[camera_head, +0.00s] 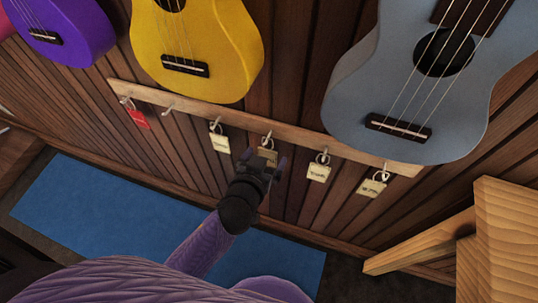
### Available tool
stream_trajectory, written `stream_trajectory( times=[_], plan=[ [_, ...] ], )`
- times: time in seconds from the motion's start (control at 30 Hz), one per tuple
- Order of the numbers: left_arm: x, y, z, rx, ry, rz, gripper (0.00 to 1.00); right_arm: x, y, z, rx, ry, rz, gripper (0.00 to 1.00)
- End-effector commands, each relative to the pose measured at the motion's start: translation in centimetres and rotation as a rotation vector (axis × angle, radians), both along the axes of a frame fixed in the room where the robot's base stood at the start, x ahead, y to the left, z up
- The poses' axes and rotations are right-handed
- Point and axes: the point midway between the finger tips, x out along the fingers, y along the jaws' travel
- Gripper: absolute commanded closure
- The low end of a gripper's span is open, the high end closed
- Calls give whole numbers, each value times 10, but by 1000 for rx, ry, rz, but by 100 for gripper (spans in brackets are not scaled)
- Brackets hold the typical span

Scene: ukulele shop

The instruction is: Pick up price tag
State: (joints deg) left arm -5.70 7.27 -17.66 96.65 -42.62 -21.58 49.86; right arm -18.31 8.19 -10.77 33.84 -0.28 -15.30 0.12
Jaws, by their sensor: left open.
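Several price tags hang from hooks on a wooden rail (300,133) on the wall. A red tag (138,118) hangs at the far left. Pale tags hang further right: one (220,143), one (318,172) and one (372,187). A darker tan tag (268,156) hangs in the middle, right by my left gripper (266,163). My left gripper is open, its fingers pointing up toward this tag and partly covering its lower part. I cannot tell whether they touch it. My right gripper is not in view.
A purple ukulele (75,35), a yellow ukulele (200,60) and a grey-blue ukulele (400,95) hang above the rail. One hook (167,109) is bare. A wooden frame (490,230) stands at lower right. A blue mat (90,205) lies on the floor.

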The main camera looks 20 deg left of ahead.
Motion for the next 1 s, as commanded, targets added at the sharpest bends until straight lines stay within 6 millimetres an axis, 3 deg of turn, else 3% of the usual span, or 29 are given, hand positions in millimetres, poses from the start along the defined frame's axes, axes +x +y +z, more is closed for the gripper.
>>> stream_trajectory(
  times=[0.03, 0.13, 0.37, 0.77, 1.0],
  plan=[
    [9, 1, -10, 2, 1, -1, 0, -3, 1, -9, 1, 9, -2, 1],
    [21, 0, -12, 0, 1, -1, 0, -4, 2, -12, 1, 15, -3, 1],
    [23, 0, -11, 0, 2, 0, 0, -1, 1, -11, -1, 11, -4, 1],
    [22, 0, -11, -1, 2, 0, 85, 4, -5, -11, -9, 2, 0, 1],
    [22, 0, -10, -1, 1, 0, 88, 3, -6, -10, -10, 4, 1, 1]
  ],
)
